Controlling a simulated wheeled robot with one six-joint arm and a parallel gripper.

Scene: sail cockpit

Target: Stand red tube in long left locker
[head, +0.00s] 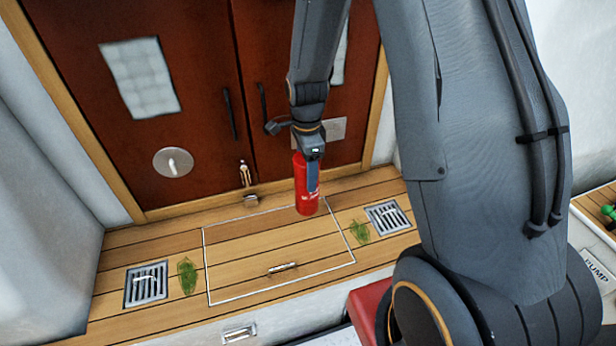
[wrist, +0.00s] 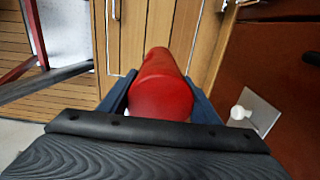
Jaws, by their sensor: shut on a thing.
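The red tube (head: 304,188) hangs roughly upright in the head view, in front of the dark red doors. It also shows end-on in the wrist view (wrist: 162,88). My gripper (head: 313,176) is shut on it, with a blue finger on each side in the wrist view (wrist: 163,90). The tube's lower end appears over the back right corner of a white-outlined hatch (head: 240,270). I cannot tell whether it touches the wood. The hatch lies closed, with a small handle (head: 283,268). I cannot make out an open long left locker in either view.
Slatted drains (head: 146,284) and (head: 388,217) flank the hatch, each with a green leaf-like piece (head: 187,275) and (head: 360,231) near it. A padlock (head: 245,174) hangs at the doors. A red block (head: 369,309) and a PUMP label (head: 596,272) are at lower right.

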